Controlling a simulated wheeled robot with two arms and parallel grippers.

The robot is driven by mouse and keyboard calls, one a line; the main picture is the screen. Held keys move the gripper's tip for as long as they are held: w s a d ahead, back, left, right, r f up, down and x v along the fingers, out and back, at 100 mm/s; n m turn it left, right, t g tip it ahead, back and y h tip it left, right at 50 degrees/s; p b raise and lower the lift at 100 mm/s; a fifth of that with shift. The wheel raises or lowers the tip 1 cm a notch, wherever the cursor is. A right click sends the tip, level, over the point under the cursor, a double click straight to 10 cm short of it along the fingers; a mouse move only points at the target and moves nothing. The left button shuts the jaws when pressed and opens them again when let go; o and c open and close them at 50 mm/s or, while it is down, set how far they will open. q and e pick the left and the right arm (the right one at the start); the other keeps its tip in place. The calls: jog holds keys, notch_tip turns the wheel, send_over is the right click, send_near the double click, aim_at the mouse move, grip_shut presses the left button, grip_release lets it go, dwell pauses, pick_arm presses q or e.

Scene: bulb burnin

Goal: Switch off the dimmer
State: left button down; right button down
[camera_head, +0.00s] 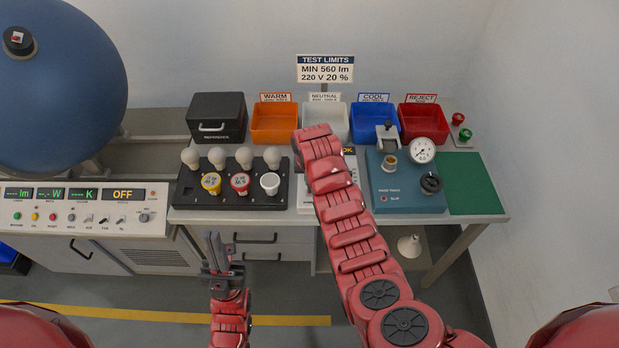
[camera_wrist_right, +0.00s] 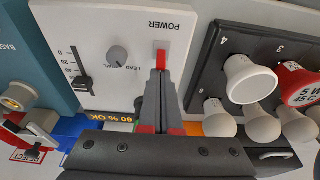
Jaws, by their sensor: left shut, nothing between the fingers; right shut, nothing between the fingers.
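The dimmer is a white box (camera_wrist_right: 105,28) in the right wrist view, with a red POWER switch (camera_wrist_right: 161,50), a round grey LEAD/TRAIL knob (camera_wrist_right: 116,56), a slider (camera_wrist_right: 82,82) and a small display (camera_wrist_right: 109,122) reading 60 % OK. My right gripper (camera_wrist_right: 161,76) is shut and empty, its fingertips at the lower edge of the red switch; I cannot tell if they touch. In the head view my right arm covers much of the dimmer (camera_head: 306,207) and hides the gripper. My left gripper (camera_head: 215,246) is shut and empty, in front of the bench's drawers.
A black bulb tray (camera_head: 200,199) stands left of the dimmer, a teal tester (camera_head: 400,200) right of it. Orange (camera_head: 275,130), white, blue (camera_head: 363,130) and red bins (camera_head: 420,128) line the back. A console (camera_head: 70,212) and large blue sphere (camera_head: 70,90) stand at left.

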jog(key=shift+s+r+t+p, duration=0.1)
jog(key=shift+s+t+p, duration=0.25)
jog(key=shift+t, duration=0.55)
jog(key=shift+s+t, duration=0.15)
jog(key=shift+t, duration=0.25)
jog(key=shift+s+t, duration=0.15)
jog(key=shift+t, duration=0.15)
jog(key=shift+s+f+t+b, duration=0.3)
jog(key=shift+t+b, duration=0.2)
jog(key=shift+b, duration=0.35)
jog(key=shift+w+r, duration=0.1)
jog(key=shift+r, duration=0.4)
jog(key=shift+r, duration=0.65)
